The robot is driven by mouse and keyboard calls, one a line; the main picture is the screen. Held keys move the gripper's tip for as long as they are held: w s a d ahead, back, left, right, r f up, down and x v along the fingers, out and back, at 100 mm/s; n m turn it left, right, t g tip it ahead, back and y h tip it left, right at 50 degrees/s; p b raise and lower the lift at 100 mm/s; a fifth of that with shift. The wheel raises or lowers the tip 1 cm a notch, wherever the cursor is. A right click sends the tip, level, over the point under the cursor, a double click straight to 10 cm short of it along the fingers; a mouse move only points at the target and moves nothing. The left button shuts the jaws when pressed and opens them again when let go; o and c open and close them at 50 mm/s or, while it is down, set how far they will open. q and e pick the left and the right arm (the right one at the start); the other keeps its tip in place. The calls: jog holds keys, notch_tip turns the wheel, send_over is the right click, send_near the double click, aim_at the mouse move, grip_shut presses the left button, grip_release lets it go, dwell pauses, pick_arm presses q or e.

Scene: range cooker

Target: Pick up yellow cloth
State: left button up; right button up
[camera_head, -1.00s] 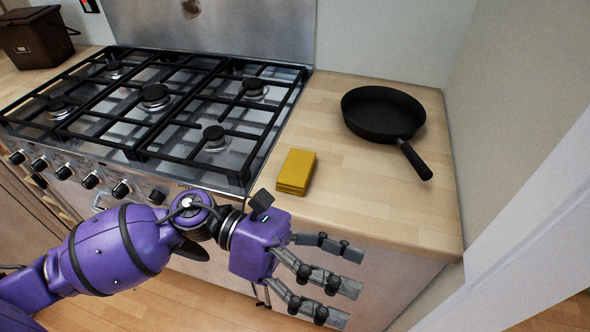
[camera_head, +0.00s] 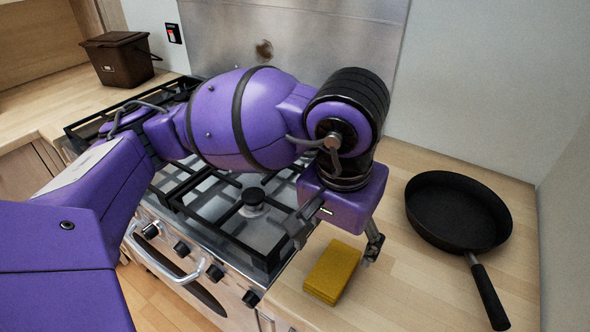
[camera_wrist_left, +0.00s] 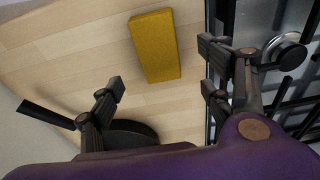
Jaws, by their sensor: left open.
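The yellow cloth (camera_head: 332,271) is a folded flat block on the wooden counter, just right of the cooker. It also shows in the left wrist view (camera_wrist_left: 154,46), ahead of my fingers. My left gripper (camera_head: 338,240) is above and beside the cloth, pointing down. My right gripper is not in view.
A black frying pan (camera_head: 455,212) sits on the wooden counter (camera_head: 400,290) right of the cloth, handle toward the front. The cooker's black grates (camera_head: 255,235) are left of the cloth. A brown bin (camera_head: 120,60) stands at the back left.

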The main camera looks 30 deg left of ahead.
aim_at(334, 265)
pick_arm(q)
jog(key=shift+s+f, duration=0.2)
jog(key=shift+f, duration=0.95)
jog(key=f, duration=0.5)
jog(key=shift+w+p, duration=0.25)
jog(key=shift+p, duration=0.1)
jog(key=shift+r, duration=0.1)
jog(key=c, duration=1.2)
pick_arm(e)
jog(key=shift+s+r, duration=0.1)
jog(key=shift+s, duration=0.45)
